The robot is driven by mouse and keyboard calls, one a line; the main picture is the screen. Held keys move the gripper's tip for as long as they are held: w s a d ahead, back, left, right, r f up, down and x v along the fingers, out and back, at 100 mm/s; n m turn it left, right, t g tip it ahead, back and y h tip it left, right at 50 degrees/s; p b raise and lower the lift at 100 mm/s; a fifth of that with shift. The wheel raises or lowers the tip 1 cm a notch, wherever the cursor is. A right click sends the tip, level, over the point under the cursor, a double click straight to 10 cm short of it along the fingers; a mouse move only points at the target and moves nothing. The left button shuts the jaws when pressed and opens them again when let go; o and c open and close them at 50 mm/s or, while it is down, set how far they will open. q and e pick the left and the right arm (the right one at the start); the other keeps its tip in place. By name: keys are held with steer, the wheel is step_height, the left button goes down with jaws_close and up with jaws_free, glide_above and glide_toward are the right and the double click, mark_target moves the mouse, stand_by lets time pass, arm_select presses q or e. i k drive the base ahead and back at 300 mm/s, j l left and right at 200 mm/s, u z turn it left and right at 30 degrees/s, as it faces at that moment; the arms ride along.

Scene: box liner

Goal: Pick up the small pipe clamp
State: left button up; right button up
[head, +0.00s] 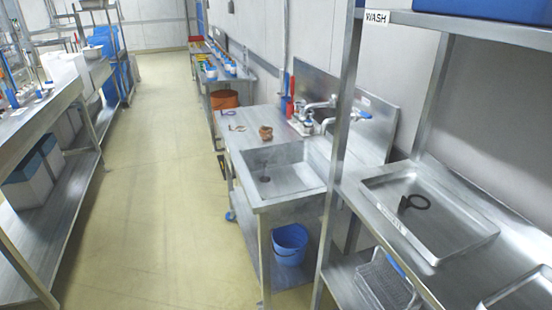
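A small dark ring-shaped piece with a short stub (416,202) lies in the shallow metal tray (470,241) on the steel rack at the right. It may be the pipe clamp, but it is too small to be sure. On the sink table, a small purple item (228,112), a small pale ring-like item (237,128) and a brown-orange item (265,132) sit behind the basin; I cannot tell whether one is a clamp. Neither of my grippers is in view.
The steel sink (285,180) has a tap behind it and a blue bucket (290,243) below. Rack posts and a wire basket (385,283) stand at the right. A long steel bench (30,140) runs along the left. The yellowish floor aisle (150,190) between is clear.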

mark_target(263, 133)
steer(key=k+l+z, duration=0.1)
steer(key=k+z, duration=0.15)
steer(key=k, duration=0.4)
steer(key=z, duration=0.5)
steer(key=i+j+z, duration=0.1)
steer(key=z, duration=0.4)
steer(key=j+z, duration=0.15)
steer(key=z, duration=0.3)
steer(key=j+z, duration=0.1)
steer(key=z, duration=0.4)
steer(key=j, duration=1.65)
steer(key=k+j+z, duration=0.1)
steer(key=j, duration=1.5)
